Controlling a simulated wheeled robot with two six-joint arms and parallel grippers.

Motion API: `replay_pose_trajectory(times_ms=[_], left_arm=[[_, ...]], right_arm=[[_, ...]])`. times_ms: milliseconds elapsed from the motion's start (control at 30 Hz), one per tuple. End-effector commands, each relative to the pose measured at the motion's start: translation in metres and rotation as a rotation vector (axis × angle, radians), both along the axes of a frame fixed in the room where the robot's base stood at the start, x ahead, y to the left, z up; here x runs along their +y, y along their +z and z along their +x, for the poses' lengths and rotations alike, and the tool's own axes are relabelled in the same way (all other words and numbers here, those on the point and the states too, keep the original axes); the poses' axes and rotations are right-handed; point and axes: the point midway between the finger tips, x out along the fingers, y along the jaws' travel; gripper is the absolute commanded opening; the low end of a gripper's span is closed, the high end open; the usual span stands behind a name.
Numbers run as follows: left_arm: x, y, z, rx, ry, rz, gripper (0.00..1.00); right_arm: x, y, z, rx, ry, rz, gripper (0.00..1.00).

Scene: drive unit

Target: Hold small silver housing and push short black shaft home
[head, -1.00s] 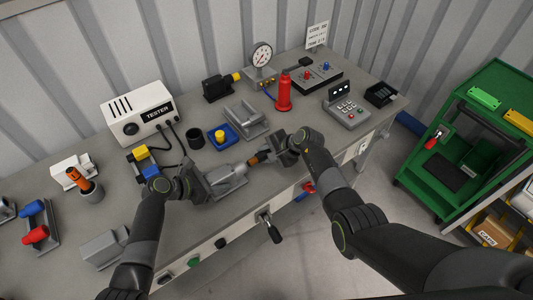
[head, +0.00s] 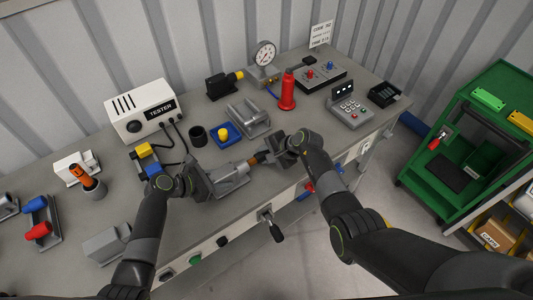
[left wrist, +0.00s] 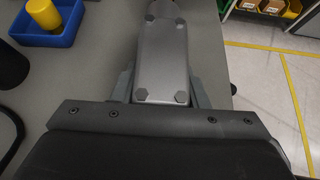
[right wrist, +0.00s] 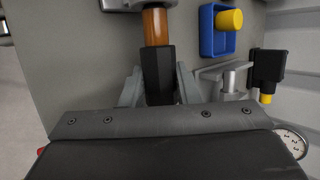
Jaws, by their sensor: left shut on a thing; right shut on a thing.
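The small silver housing (head: 232,181) lies on the bench near its front edge, and its bolted body (left wrist: 162,55) fills the middle of the left wrist view. My left gripper (head: 210,186) is shut on it from the left, a finger on each side. My right gripper (head: 278,152) is shut on the short black shaft (right wrist: 158,72), which points toward the housing. The shaft's copper-brown end (right wrist: 156,27) meets the housing's edge (right wrist: 137,4) at the top of the right wrist view. How deep it sits inside is hidden.
A blue tray with a yellow part (head: 227,136), a black cup (head: 198,136) and a grey cradle (head: 250,118) stand close behind. A tester (head: 141,112) is at the back left, a red bottle (head: 287,92) at the back right. The bench's front edge is near.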

Motion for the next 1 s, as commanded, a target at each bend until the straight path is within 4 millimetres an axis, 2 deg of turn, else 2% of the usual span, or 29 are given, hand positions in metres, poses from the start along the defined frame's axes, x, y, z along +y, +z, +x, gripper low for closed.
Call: replay_pose_trajectory(times_ms=[1000], left_arm=[[0.0005,-0.0013,-0.0007,0.002,0.001,0.002,0.14]], right_arm=[[0.0068,0.0003,-0.0043,-0.001,0.000,0.001,0.01]])
